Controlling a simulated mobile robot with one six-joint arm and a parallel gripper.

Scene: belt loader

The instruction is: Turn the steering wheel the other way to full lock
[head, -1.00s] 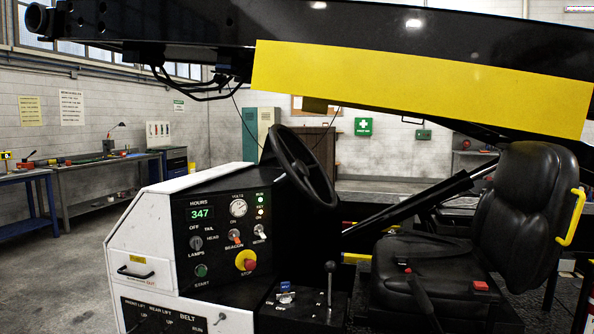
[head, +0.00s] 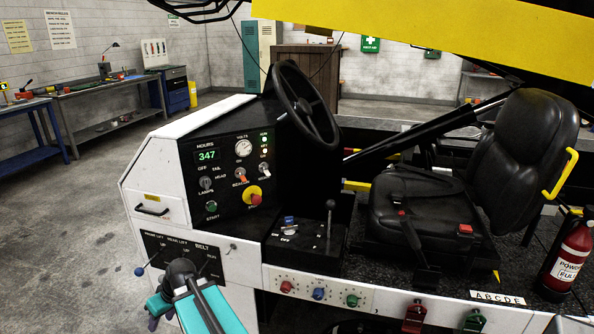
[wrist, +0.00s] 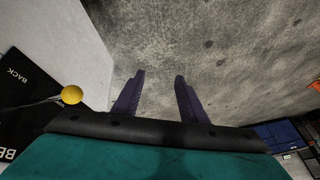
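The black steering wheel (head: 306,105) stands tilted on its column behind the white dash housing, in front of the black seat. Nothing touches it. My gripper (head: 153,314) is low at the bottom left of the head view, in front of the lower lever panel and well below the wheel. In the wrist view, the two dark fingers of my gripper (wrist: 158,95) are spread apart with bare floor between them. The steering wheel is not in the wrist view.
The lower panel has levers, one with a blue knob (head: 139,272); a yellow knob (wrist: 71,95) is close to my gripper in the wrist view. A short black lever (head: 330,218) stands between dash and seat (head: 430,210). The yellow-marked boom (head: 440,30) hangs overhead.

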